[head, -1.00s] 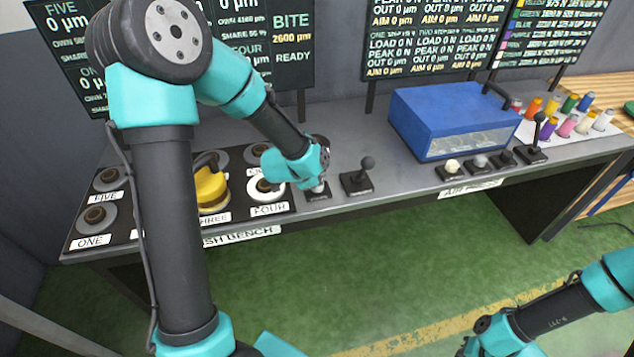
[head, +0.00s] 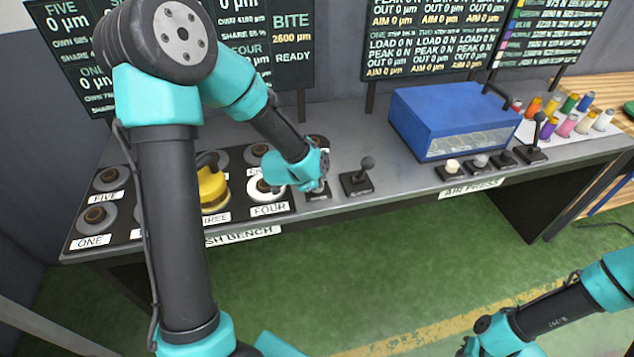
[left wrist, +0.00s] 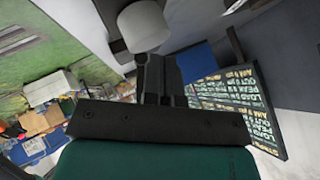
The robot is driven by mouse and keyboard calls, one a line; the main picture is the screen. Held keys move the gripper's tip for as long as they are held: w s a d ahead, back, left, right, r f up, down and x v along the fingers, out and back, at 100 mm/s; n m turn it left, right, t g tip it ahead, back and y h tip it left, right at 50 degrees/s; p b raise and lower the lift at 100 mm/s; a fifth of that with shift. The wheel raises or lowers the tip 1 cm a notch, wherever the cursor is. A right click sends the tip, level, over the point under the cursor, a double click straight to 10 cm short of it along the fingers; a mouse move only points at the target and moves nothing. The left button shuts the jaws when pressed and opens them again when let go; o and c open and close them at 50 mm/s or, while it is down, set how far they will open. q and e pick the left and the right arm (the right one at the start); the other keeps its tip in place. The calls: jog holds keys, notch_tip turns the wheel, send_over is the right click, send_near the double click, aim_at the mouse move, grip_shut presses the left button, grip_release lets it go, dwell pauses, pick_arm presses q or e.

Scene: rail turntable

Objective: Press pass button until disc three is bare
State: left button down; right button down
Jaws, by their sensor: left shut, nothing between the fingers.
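My left gripper (head: 316,181) is shut and empty, low over a small dark-based control (head: 318,196) at the bench's front edge, right of disc four. In the left wrist view the shut fingers (left wrist: 157,75) are at a white round button cap (left wrist: 143,26); whether they touch it I cannot tell. On disc three, whose label is partly hidden by my arm, sits a yellow block (head: 212,190) with a dark handle. Disc four (head: 267,189) has a white ring. My right gripper (head: 488,340) is at the lower right, its fingers unclear.
A board (head: 291,38) reads BITE 2600 µm and READY. A lever (head: 358,178) stands right of the gripper. A blue press box (head: 450,115), more controls and coloured spools (head: 565,118) are further right. Other discs (head: 96,215) lie left. The green floor in front is clear.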

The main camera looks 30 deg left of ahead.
pick_arm(q)
jog(key=shift+f, duration=0.55)
dwell(0.6)
jog(key=shift+r, duration=1.05)
jog(key=shift+r, duration=2.5)
